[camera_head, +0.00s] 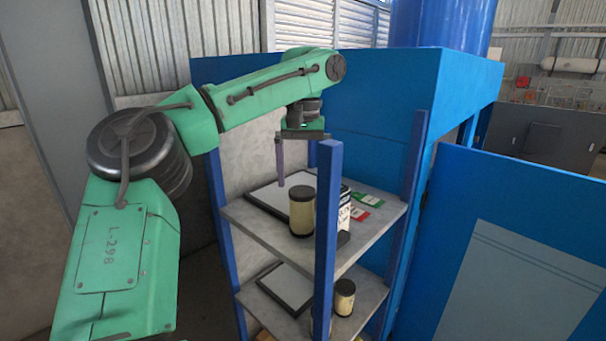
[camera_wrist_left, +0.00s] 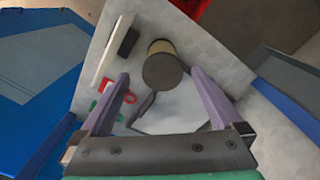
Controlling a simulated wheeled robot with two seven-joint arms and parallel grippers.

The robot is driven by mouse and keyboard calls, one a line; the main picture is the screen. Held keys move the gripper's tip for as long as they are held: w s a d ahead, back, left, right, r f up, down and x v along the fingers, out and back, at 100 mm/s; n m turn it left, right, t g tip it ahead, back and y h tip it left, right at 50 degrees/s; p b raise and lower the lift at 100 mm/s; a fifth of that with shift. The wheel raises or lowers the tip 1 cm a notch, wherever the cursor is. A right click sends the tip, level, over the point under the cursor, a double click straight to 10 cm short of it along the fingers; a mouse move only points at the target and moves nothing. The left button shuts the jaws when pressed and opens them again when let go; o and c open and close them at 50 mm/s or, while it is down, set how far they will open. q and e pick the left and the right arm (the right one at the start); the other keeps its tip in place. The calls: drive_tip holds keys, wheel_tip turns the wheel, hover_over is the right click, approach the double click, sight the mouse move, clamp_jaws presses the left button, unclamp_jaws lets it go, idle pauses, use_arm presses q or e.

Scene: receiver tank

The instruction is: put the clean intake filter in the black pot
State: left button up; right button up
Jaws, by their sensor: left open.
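A cream cylinder with dark end caps (camera_head: 302,212), which looks like an intake filter, stands upright on the upper shelf. It also shows in the left wrist view (camera_wrist_left: 161,68), beyond the fingers and roughly between them, with a gap. A second, similar cylinder (camera_head: 344,298) stands on the lower shelf. I cannot tell which is clean. My left gripper (camera_head: 295,165) is open and empty, pointing down above the upper shelf behind the first cylinder; its purple fingers (camera_wrist_left: 160,76) are spread in the wrist view. I cannot make out a black pot. My right gripper is out of view.
A dark-rimmed pale tray (camera_head: 265,199) lies on the upper shelf (camera_head: 385,207). A white carton (camera_head: 344,215), a small black block (camera_head: 343,238) and red and green cards (camera_head: 364,205) are close by. A blue post (camera_head: 326,220) stands in front. Another tray (camera_head: 287,290) lies below.

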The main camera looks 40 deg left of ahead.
use_arm(q)
drive_tip(key=r+m, duration=0.1)
drive_tip(key=s+r+t+b, duration=0.1)
drive_tip(key=r, duration=0.1)
drive_tip(key=s+r+m+t, duration=0.1)
drive_tip(key=r, duration=0.1)
drive_tip(key=shift+d+r+m+b, duration=0.1)
drive_tip(key=shift+r+m+b, duration=0.05)
drive_tip(key=shift+m+b, duration=0.15)
drive_tip(key=s+r+m+t+y, duration=0.1)
drive_tip(key=s+r+m+t, duration=0.1)
drive_tip(key=s+r, duration=0.15)
hover_over(301, 190)
drive_tip(key=s, duration=0.2)
drive_tip(key=shift+m, duration=0.3)
drive_tip(key=f, duration=0.7)
drive_tip(key=shift+w+d+f+p, duration=0.1)
drive_tip(key=shift+d+f+p, duration=0.2)
drive_tip(key=shift+f, duration=0.1)
drive_tip(key=p+x, duration=0.1)
drive_tip(key=x, duration=0.1)
drive_tip(key=p+x, duration=0.1)
drive_tip(key=x, duration=0.1)
drive_tip(key=shift+d+f, duration=0.1)
drive_tip(key=shift+f, duration=0.35)
drive_tip(key=shift+r, duration=0.1)
clamp_jaws()
